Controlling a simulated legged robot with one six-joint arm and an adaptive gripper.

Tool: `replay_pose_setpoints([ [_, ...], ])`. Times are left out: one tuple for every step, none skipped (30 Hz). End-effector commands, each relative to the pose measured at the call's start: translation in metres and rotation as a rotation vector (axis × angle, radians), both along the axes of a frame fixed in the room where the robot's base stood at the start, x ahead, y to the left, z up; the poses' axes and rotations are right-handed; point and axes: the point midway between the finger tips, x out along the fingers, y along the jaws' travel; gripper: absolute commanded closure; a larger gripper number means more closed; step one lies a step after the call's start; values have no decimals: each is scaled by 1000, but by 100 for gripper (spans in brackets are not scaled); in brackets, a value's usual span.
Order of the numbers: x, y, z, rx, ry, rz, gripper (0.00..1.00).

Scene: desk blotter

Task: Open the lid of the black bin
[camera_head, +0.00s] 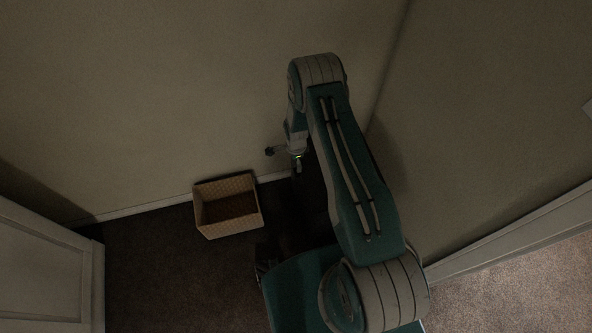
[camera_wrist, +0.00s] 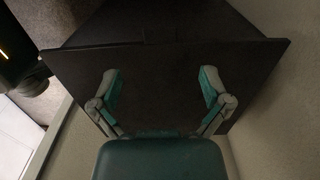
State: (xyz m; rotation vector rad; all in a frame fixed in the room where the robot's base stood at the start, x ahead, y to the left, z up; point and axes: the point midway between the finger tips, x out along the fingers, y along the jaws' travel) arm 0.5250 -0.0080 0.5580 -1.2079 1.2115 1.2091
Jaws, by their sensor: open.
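The black bin (camera_wrist: 165,65) fills most of the wrist view as a dark, flat-faced shape. A wide edge with a small notch or tab near its middle crosses it near the top, and another dark surface lies beyond. I cannot tell which face is the lid. In the head view the bin (camera_head: 312,200) is a dark shape in the corner, mostly hidden by my arm. My gripper (camera_wrist: 162,86) is open and empty, its two teal-padded fingers spread in front of the dark panel. I cannot tell whether they touch it. In the head view my gripper (camera_head: 298,168) points down above the bin.
A woven basket (camera_head: 228,206) stands on the dark carpet against the wall, left of the bin. Walls meet in the corner behind the bin. A white door (camera_head: 45,270) is at lower left, with bare carpet (camera_head: 150,260) between it and the basket.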

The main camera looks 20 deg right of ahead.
Motion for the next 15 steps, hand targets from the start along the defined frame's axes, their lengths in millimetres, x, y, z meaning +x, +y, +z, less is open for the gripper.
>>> replay_pose_setpoints([
  [-1, 0, -10, 0, 1, 0, 3],
  [-1, 0, -15, 0, 1, 0, 3],
  [-1, 0, -22, 0, 2, 1, 3],
  [-1, 0, -27, 0, 1, 1, 3],
  [-1, 0, -32, 0, 2, 1, 3],
  [0, 0, -38, 0, 1, 1, 3],
  [-1, 0, -43, 0, 2, 1, 3],
  [-1, 0, -48, 0, 2, 1, 3],
  [-1, 0, -53, 0, 1, 1, 3],
  [-1, 0, -57, 0, 2, 1, 3],
  [0, 0, -60, 0, 0, 1, 3],
  [0, 0, -64, 0, 1, 1, 3],
  [-1, 0, -67, 0, 1, 1, 3],
  [0, 0, -69, 0, 0, 1, 3],
  [0, 0, -71, 0, -1, 1, 3],
])
